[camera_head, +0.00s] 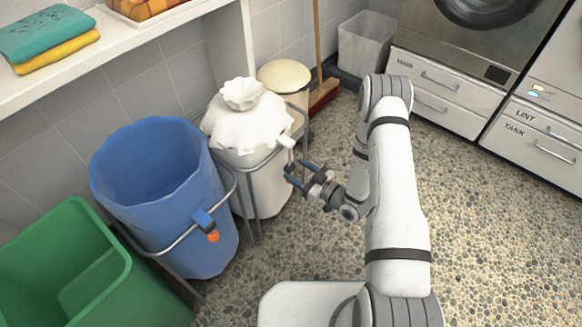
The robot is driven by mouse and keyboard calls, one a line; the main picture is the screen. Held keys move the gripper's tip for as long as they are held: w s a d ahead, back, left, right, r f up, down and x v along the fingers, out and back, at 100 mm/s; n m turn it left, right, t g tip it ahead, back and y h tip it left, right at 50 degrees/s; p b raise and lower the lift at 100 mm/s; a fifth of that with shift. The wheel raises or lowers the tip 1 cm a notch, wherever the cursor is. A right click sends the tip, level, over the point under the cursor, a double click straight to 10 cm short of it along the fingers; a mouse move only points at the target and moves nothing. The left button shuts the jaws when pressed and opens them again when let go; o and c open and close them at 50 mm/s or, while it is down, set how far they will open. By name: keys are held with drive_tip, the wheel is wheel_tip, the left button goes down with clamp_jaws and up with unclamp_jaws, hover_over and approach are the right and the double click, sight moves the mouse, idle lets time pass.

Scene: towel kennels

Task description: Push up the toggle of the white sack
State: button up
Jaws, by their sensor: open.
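The white sack (247,125) hangs in a grey metal frame, its top gathered into a ruffled knot. A small white toggle (287,141) sits at the frame's front right, with a short grey piece below it. My gripper (297,172) has blue-tipped fingers and is open. It is just below and right of the toggle, close to the sack's right side. Whether a finger touches the toggle or the piece below it, I cannot tell.
A blue sack (160,165) with a blue-and-orange toggle (208,221) stands left of the white one. A green bin (75,270) is at the lower left. A lidded bin (284,76) and a broom (322,92) stand behind. Speckled floor (480,220) is free at right.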

sight(293, 168)
drive_tip(key=shift+b+x, duration=0.4)
drive_tip(key=shift+x, duration=1.5)
drive_tip(key=shift+c, duration=0.5)
